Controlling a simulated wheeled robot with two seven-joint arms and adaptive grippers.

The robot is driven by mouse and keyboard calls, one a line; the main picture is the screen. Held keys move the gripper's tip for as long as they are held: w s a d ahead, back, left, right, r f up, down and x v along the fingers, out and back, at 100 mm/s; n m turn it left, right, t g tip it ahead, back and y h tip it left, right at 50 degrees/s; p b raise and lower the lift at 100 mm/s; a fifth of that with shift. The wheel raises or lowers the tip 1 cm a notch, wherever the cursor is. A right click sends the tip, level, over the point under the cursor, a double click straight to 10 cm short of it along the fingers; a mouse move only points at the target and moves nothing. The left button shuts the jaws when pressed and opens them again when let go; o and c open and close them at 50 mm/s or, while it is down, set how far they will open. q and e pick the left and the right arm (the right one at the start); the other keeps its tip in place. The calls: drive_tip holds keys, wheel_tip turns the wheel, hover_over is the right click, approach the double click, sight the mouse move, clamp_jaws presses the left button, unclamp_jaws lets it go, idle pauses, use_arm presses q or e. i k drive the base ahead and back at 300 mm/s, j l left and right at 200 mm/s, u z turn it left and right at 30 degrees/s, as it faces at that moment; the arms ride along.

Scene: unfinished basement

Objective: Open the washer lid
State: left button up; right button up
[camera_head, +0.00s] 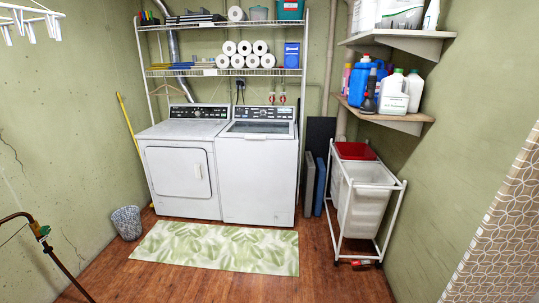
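The washer (257,178) is the white top-loading machine on the right of the pair at the back wall. Its lid (258,130) looks closed, lying flat on top with a dark panel in it, in front of the control panel. A white front-door dryer (184,172) stands beside it on the left. I see the machines from some distance across the floor. Neither of my grippers is in view.
A leaf-pattern rug (217,247) lies before the machines. A wastebasket (127,222) stands left, a laundry cart (361,200) right. A wire shelf (225,71) with paper rolls is above the machines. Corner shelves (385,118) hold bottles. A hose stand (45,247) is at front left.

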sight(225, 133)
drive_tip(key=i+z, duration=0.2)
drive_tip(key=i, duration=0.25)
drive_tip(key=i+j+z, duration=0.2)
drive_tip(key=i, duration=0.2)
drive_tip(key=i+j+z, duration=0.15)
drive_tip(key=i, duration=0.3)
